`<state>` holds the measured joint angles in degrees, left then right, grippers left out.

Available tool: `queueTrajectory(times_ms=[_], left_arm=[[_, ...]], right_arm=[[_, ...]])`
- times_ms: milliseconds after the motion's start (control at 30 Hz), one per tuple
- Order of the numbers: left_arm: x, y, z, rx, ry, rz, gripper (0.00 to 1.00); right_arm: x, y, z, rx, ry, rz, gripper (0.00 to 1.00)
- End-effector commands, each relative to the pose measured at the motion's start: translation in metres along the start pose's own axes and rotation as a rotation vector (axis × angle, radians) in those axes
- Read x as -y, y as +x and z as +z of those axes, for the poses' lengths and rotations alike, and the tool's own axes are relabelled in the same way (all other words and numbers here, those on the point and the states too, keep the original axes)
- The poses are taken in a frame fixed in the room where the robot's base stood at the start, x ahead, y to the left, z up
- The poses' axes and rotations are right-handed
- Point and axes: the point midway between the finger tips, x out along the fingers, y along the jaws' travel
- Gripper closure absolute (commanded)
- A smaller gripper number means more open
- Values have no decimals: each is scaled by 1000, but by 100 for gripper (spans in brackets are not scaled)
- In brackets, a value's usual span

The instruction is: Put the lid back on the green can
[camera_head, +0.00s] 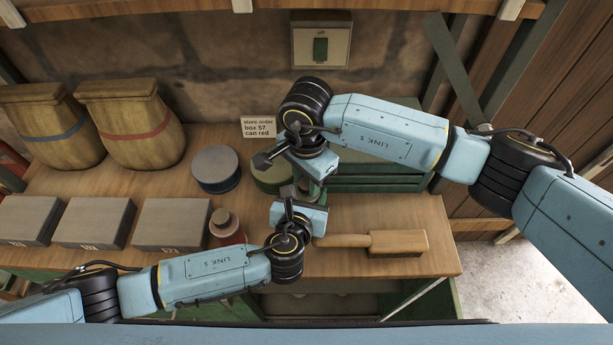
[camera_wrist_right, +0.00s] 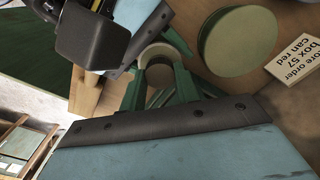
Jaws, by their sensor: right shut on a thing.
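The green can (camera_head: 268,176) stands at the back of the bench, partly hidden by my right gripper. Its round pale green top faces up in the right wrist view (camera_wrist_right: 240,40). My right gripper (camera_wrist_right: 160,84) is to the right of it, shut on a small pale round piece (camera_wrist_right: 157,52). I cannot tell for sure whether this piece is the lid. My left gripper (camera_head: 300,200) is just in front of the right one, close to the held piece.
A blue-grey can (camera_head: 215,168) stands left of the green can. A card (camera_head: 262,128) is behind. A red bottle (camera_head: 225,228), several grey boxes (camera_head: 95,222) and two sacks (camera_head: 130,125) are at left. A brush (camera_head: 398,243) lies at front right, before a green case (camera_head: 375,178).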

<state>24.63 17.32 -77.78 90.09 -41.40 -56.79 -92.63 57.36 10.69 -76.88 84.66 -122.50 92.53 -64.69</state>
Motion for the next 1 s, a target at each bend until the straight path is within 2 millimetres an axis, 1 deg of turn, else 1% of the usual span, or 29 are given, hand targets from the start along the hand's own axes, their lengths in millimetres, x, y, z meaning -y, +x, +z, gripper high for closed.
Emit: queueTrajectory(times_ms=[67,300,400,500,767,800,933,1000], left_arm=[[0,0,0,0,0,1,100],[-1,0,0,0,0,1,100],[-1,0,0,0,0,1,100],[-1,0,0,0,0,1,100],[-1,0,0,0,0,2,100],[-1,0,0,0,0,2,100],[-1,0,0,0,0,2,100],[-1,0,0,0,0,2,100]], right_arm=[[0,0,0,0,60,0,96],[0,0,0,0,406,0,96],[0,0,0,0,503,0,96],[0,0,0,0,547,1,96],[0,0,0,0,551,1,96],[0,0,0,0,551,1,65],[0,0,0,0,550,1,48],[0,0,0,0,550,2,47]])
